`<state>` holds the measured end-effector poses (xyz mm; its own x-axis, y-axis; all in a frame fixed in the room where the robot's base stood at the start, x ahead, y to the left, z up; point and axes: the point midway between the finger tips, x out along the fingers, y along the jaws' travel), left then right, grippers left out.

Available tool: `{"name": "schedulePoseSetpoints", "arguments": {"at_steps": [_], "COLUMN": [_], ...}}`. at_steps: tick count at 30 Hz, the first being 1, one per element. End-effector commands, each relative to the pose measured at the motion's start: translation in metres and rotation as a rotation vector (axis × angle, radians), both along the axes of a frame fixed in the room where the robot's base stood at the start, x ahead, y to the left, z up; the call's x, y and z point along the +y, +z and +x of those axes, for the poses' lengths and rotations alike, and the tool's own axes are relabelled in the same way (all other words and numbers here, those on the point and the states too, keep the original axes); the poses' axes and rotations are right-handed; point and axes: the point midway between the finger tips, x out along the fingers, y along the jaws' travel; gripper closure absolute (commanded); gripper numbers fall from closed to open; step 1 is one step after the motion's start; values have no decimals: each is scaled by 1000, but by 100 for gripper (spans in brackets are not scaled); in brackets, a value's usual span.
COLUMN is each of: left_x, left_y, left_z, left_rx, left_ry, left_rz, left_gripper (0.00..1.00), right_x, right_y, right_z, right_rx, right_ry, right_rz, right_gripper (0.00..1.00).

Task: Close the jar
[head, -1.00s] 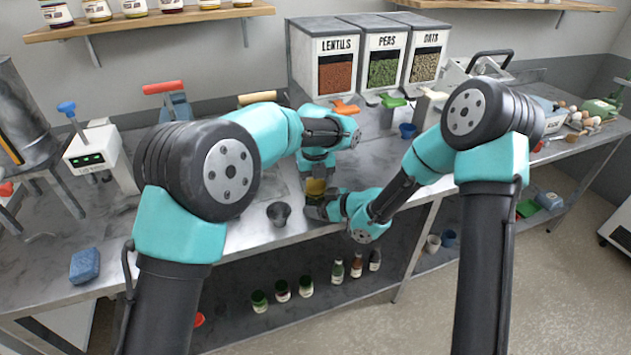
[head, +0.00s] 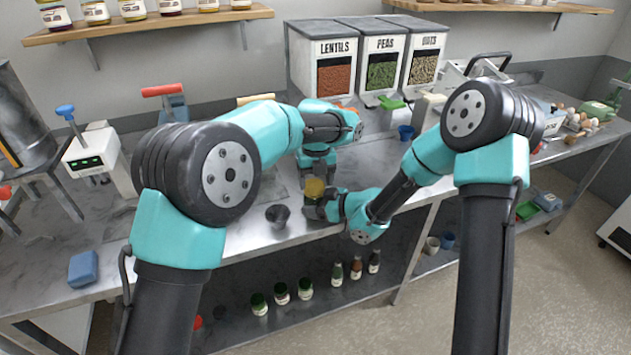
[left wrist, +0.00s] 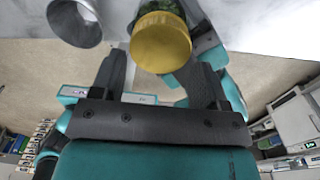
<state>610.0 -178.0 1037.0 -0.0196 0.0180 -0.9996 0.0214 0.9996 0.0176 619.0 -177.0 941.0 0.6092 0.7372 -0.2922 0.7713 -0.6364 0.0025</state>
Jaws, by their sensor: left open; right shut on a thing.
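The jar (left wrist: 160,7) has green contents and a yellow lid (left wrist: 162,42) on its mouth; whether the lid is screwed tight cannot be told. In the head view the yellow lid (head: 315,187) shows near the front edge of the bench. My right gripper (head: 318,208) is shut on the jar from the right side. My left gripper (head: 317,172) is open and points down just above the lid. In the left wrist view its two fingers (left wrist: 157,72) are apart, with the lid beyond their tips and not gripped.
A dark grey cup (head: 278,215) stands just left of the jar. A blue sponge (head: 83,268) lies at the left front of the bench (head: 240,236). Lentil, pea and oat bins (head: 382,60) stand behind my arms. Bottles and jars stand on the lower shelf.

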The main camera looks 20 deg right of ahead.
Motion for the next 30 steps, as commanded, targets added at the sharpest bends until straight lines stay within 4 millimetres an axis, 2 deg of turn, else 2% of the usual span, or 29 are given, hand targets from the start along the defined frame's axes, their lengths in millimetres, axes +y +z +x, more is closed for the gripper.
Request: {"name": "schedulePoseSetpoints", "arguments": {"at_steps": [2,15,30], "left_x": [0,1,1], "left_y": [1,2,4], "left_z": [1,1,1], "left_rx": [-1,-4,-5], "left_ry": [1,2,2], "left_rz": [-1,-2,-3], "left_gripper": [40,82,83], "right_x": [-1,-2,-1], "right_y": [1,-1,-2], "right_z": [2,1,0], "right_rx": [-7,-2,2], "right_ry": [-2,-2,-2], "right_rz": [-2,-2,-1], "right_gripper": [75,75,75]}}
